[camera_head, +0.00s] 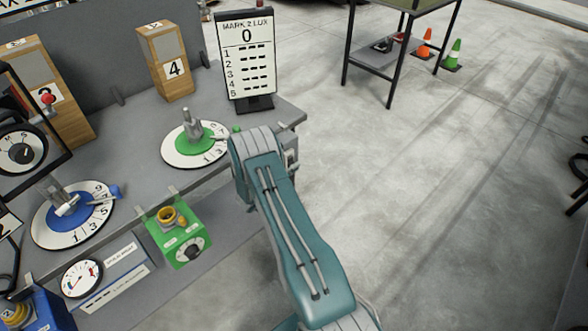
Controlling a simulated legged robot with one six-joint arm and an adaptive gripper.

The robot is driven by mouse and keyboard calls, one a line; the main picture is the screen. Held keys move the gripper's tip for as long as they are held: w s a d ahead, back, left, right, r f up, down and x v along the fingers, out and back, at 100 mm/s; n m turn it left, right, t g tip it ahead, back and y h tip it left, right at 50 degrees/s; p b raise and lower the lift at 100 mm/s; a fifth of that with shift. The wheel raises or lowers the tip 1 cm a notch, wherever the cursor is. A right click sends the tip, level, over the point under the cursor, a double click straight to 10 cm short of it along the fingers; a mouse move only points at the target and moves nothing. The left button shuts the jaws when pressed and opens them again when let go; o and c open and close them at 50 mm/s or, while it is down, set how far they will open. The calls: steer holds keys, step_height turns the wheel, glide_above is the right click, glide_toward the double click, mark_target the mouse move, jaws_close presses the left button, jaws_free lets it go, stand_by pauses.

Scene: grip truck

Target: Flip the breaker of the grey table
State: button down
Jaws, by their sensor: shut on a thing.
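The grey table (135,128) fills the left of the view, and its right corner ends beside my arm. My teal arm reaches up from the bottom to this right edge. My gripper is hidden behind the arm's far end, so its fingers do not show. A small grey part (291,157) shows just right of the arm's end, below the table corner; I cannot tell whether it is the breaker. No breaker lever can be clearly made out.
On the table are a green dial (199,151), a blue dial (57,226), a sign reading MARK 2 LUX (247,58) and a wooden block marked 4 (160,73). A green box (178,234) hangs at its front.

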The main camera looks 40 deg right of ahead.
steer(key=n, duration=0.2)
steer(key=r+n, duration=0.1)
steer(key=n, duration=0.1)
steer(key=shift+a+r+n, duration=0.1)
steer(key=shift+r+n, duration=0.05)
steer(key=shift+n, duration=0.15)
steer(key=shift+w+r+n, duration=0.1)
steer(key=shift+r+n, duration=0.15)
steer(key=shift+n, duration=0.7)
steer(key=shift+w+r+n, duration=0.1)
steer(key=shift+r+n, duration=0.1)
steer(key=shift+n, duration=0.75)
steer(key=c, duration=1)
jaws_free()
steer(key=shift+o, duration=0.2)
steer(key=a, duration=1.2)
steer(key=shift+s, duration=0.4)
steer(key=shift+s, duration=0.1)
